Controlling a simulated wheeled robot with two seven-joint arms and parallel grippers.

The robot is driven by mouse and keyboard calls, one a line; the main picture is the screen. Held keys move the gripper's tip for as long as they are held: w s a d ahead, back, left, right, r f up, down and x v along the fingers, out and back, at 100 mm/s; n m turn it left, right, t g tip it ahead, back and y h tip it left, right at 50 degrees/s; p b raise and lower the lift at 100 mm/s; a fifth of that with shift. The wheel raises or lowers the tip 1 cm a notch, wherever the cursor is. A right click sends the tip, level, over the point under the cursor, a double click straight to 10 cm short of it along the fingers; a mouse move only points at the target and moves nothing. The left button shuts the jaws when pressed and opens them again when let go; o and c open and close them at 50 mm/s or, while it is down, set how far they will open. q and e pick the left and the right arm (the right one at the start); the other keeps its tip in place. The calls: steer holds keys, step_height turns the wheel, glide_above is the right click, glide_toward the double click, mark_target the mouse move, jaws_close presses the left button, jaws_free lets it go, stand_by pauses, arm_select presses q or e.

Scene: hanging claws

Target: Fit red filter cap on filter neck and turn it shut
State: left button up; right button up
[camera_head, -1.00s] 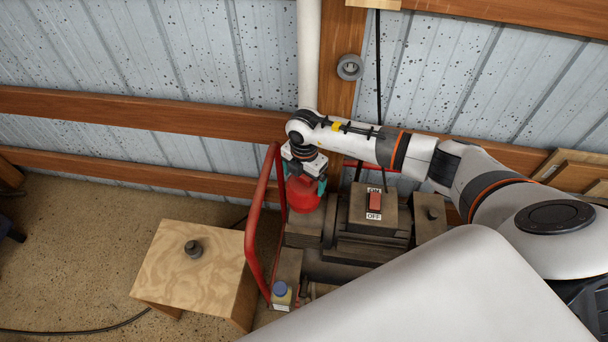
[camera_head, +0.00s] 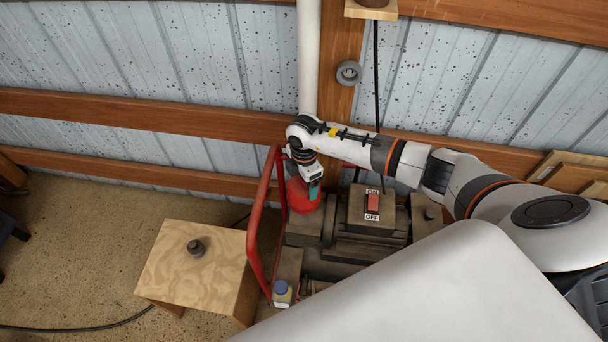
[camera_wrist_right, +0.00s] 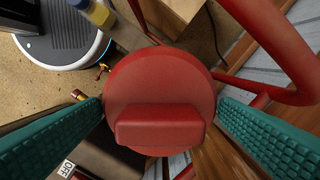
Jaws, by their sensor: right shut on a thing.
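The red filter cap (camera_head: 299,198) is a round disc with a raised grip bar, at the left end of the machine, inside its red tube frame. My right gripper (camera_head: 311,190) points down over it from above. In the right wrist view, teal finger pads stand on both sides of the cap (camera_wrist_right: 160,75), and the gripper is shut on it. The grip bar lies crosswise between the pads. The filter neck is hidden beneath the cap, so I cannot tell how the cap sits on it. My left gripper is not in view.
The red tube frame (camera_head: 262,210) rises close to the left of my gripper. The machine carries a red ON/OFF switch (camera_head: 373,202) and a blue-capped bottle (camera_head: 282,292). A wooden stool (camera_head: 180,270) with a dark knob (camera_head: 196,248) stands at left. A wall post and pipe are behind.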

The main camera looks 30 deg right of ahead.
steer(key=shift+m, duration=0.6)
steer(key=shift+p, duration=0.4)
steer(key=shift+c, duration=0.6)
steer(key=o, duration=1.3)
steer(key=shift+m, duration=0.4)
steer(key=shift+c, duration=0.2)
steer(key=shift+r+p, duration=2.75)
steer(key=shift+r, duration=0.3)
